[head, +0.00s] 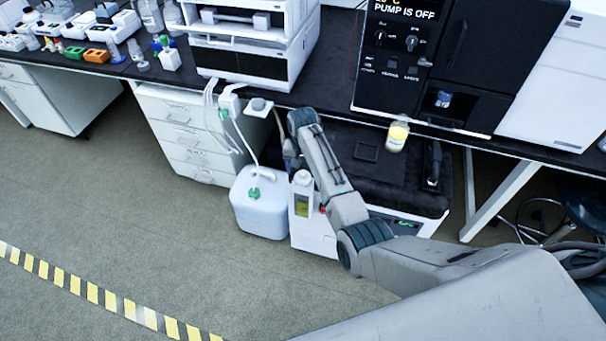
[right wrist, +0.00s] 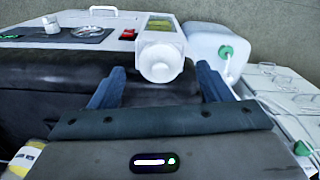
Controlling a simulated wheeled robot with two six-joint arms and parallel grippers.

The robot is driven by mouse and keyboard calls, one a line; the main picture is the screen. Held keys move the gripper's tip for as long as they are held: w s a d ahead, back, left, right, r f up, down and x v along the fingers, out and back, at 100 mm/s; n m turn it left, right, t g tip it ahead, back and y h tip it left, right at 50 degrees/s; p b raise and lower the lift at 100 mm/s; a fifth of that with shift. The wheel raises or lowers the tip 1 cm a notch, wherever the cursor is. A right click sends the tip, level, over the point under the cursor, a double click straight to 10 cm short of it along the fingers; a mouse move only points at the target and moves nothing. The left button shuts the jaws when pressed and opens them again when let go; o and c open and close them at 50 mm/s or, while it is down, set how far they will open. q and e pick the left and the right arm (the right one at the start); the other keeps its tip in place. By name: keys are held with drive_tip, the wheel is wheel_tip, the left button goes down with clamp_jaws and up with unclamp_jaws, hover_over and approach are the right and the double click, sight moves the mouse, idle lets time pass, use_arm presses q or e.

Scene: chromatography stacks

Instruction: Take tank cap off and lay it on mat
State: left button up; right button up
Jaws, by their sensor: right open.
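The white round tank cap (right wrist: 160,63) sits on the neck of a white tank (right wrist: 163,25) with a yellow-green level window. In the head view the same tank (head: 302,190) stands upright at the left front of a white unit, its cap on top. My right gripper (right wrist: 155,88) is open and empty, its two blue fingers on either side of the view just short of the cap. In the head view my right gripper (head: 291,155) is partly hidden by its arm. A dark square mat (head: 367,152) lies on the unit's black top. My left gripper is not in view.
A white jug (head: 259,200) with green fittings and tubing stands on the floor left of the tank. A yellow-labelled bottle (head: 397,136) stands near the mat. A black handle (head: 434,165) is at the unit's right. The bench (head: 345,110) with instruments is behind.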

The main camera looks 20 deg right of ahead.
wheel_tip(320, 180, down, 2)
drive_tip(key=shift+f, duration=0.1)
drive_tip(key=c, duration=1)
drive_tip(key=shift+c, duration=0.2)
